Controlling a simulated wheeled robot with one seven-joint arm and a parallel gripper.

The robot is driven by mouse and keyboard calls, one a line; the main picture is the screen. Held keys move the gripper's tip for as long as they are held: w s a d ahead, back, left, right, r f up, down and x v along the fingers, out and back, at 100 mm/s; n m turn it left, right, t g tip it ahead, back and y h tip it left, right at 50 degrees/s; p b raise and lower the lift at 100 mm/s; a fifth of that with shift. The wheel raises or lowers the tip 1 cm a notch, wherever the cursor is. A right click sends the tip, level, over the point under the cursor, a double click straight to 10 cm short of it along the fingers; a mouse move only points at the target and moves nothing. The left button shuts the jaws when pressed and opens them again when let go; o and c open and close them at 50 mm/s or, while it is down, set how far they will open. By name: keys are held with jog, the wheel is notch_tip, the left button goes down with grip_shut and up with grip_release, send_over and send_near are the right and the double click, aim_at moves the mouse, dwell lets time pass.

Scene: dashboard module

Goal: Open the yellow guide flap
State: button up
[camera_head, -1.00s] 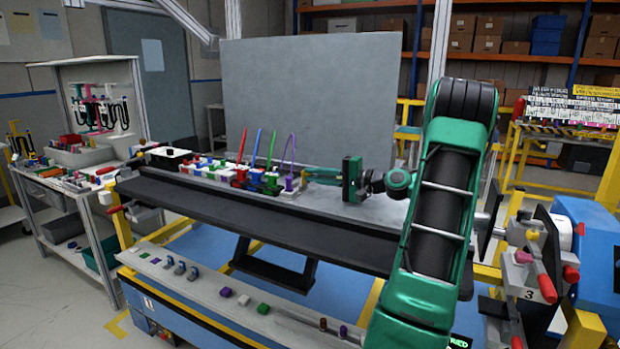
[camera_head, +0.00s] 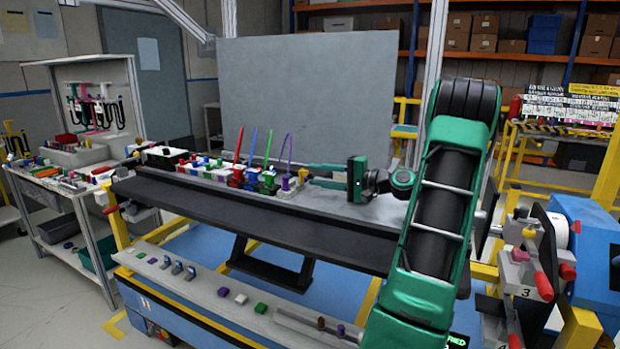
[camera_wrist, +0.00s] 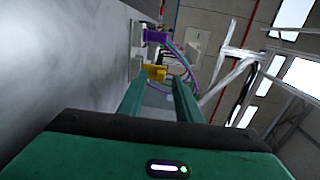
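The yellow guide flap (camera_wrist: 155,72) shows in the wrist view as a small yellow piece just beyond my fingertips, in line with the gap between them. In the head view a small yellow piece (camera_head: 303,173) sits at the right end of the row of coloured parts, beside the purple arched guide (camera_head: 287,170). My gripper (camera_wrist: 160,84) is open, with its two green fingers apart and nothing clearly held. In the head view my gripper (camera_head: 311,174) points left at this end of the row. Contact with the flap cannot be told.
The purple guide also shows just past the yellow piece in the wrist view (camera_wrist: 157,37). Red, blue and green guides (camera_head: 268,180) stand further left on the rail. A grey panel (camera_head: 305,95) stands behind. The black bench front (camera_head: 220,210) is clear.

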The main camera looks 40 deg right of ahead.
jog(key=v, duration=0.8)
jog(key=shift+s+d+f, duration=0.1)
jog(key=shift+s, duration=0.15)
dwell(0.4)
